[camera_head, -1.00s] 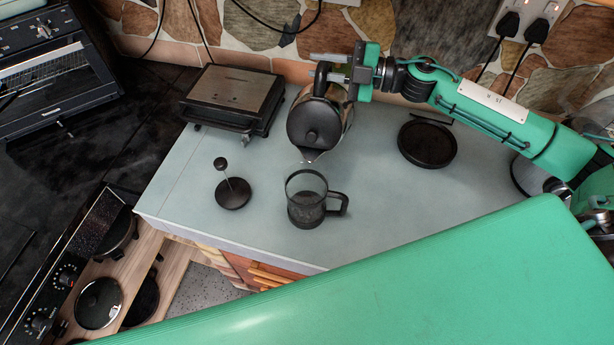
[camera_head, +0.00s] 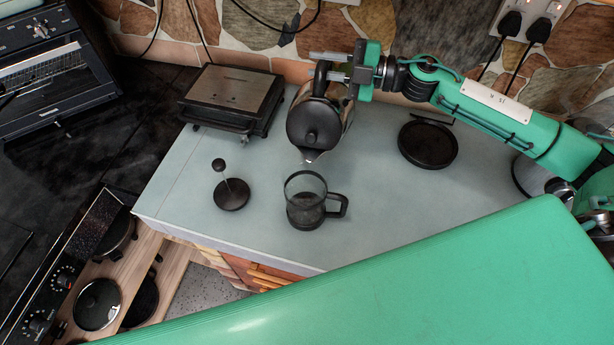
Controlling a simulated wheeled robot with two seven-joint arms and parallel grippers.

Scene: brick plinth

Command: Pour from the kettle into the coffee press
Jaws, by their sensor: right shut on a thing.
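The kettle (camera_head: 318,122), silver with a black lid and handle, is held by my right gripper (camera_head: 338,72), which is shut on its handle at the back. The kettle is tilted with its spout toward the front. The coffee press (camera_head: 304,210), a clear glass beaker with a dark base and a black handle on its right, stands open on the counter just in front of the spout. No stream of liquid can be made out. The press lid with its plunger (camera_head: 232,193) stands on the counter to the left. My left gripper is not in view.
A sandwich grill (camera_head: 232,98) stands at the back left of the counter (camera_head: 400,205). The black round kettle base (camera_head: 427,145) lies to the right. Pans (camera_head: 98,304) sit at lower left. Wall plugs (camera_head: 510,25) are at the back right.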

